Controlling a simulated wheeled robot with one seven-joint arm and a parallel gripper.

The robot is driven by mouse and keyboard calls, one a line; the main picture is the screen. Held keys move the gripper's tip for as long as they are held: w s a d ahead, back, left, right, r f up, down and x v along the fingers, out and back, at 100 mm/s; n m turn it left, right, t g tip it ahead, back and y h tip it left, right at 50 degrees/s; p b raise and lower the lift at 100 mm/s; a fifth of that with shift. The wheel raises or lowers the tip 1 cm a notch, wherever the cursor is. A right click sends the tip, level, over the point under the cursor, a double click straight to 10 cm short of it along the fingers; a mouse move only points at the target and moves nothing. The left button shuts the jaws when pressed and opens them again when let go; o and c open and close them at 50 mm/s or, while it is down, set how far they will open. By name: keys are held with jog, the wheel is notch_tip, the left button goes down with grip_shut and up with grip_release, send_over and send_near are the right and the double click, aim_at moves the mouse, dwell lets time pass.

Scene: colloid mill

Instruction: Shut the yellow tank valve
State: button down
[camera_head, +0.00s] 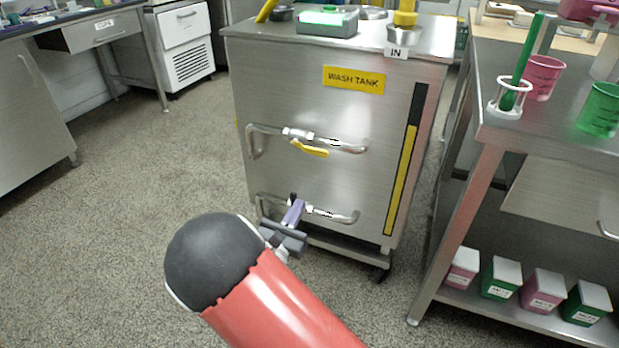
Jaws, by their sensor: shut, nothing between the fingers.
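The yellow tank valve (310,149) is a lever on the upper metal pipe on the front of the steel wash tank (290,95). Its handle lies roughly along the pipe, just below it, tilted slightly down to the right. My gripper (293,226) is shut and empty, in front of the tank's lower pipe, below the yellow lever and apart from it in the picture. A purple lever (294,212) shows at the lower pipe, right by my gripper; I cannot tell whether they touch. My arm hides part of the floor and the tank's lower left.
A steel shelf table (487,150) stands close on the right, with cups on top and several small boxes below. A funnel (400,35) marked IN and a grey-green box (327,22) sit on the tank. The floor at left is clear.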

aim_at(316, 152)
jog(key=w+d+r, duration=0.3)
jog(key=w+r, duration=0.3)
jog(key=w, duration=0.2)
jog(key=shift+w+d+r+p, duration=0.2)
jog(key=shift+w+d+p, duration=0.05)
jog(key=shift+w+p, duration=0.15)
jog(key=shift+r, duration=0.1)
jog(key=shift+d+r+n+p, duration=0.1)
jog(key=shift+r+n+p, duration=0.05)
jog(key=shift+n+p, duration=0.35)
